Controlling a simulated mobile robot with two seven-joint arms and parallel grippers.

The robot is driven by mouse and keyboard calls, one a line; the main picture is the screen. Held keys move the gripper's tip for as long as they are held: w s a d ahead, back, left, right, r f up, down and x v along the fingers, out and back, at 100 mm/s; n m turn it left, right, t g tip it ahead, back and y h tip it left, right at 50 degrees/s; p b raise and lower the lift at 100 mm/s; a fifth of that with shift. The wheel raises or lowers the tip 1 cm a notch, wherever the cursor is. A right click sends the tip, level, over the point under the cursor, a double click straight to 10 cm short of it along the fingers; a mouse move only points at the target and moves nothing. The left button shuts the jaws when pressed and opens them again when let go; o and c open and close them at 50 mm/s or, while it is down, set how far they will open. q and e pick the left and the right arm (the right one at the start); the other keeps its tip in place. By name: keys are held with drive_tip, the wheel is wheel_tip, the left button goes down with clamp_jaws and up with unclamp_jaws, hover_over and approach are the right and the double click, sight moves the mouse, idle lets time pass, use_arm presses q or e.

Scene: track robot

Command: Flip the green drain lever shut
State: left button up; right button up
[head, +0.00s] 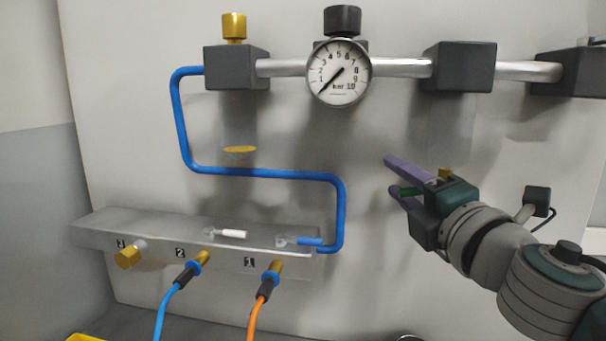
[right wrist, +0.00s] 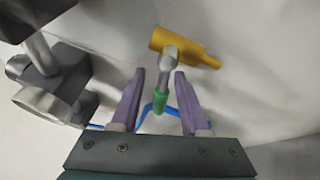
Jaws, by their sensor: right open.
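The green drain lever (right wrist: 161,101) has a green grip on a grey metal stem and joins a brass valve body (right wrist: 186,46) in the right wrist view. In the head view a bit of the green grip (head: 408,191) shows between my fingers, and the brass (head: 445,172) is mostly hidden behind my gripper. My right gripper (head: 391,174), with purple fingers, is open. In the right wrist view its two fingers (right wrist: 159,76) stand on either side of the lever, with gaps showing on both sides. My left gripper is not in view.
A pressure gauge (head: 339,73) and dark blocks on a metal pipe (head: 402,67) are above left of my gripper. A blue pipe (head: 262,173) bends down to a grey manifold (head: 150,228) with white and blue levers. Two hoses hang below it. The panel between is bare.

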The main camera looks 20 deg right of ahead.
drive_tip(key=shift+w, duration=0.1)
clamp_jaws()
idle(0.3)
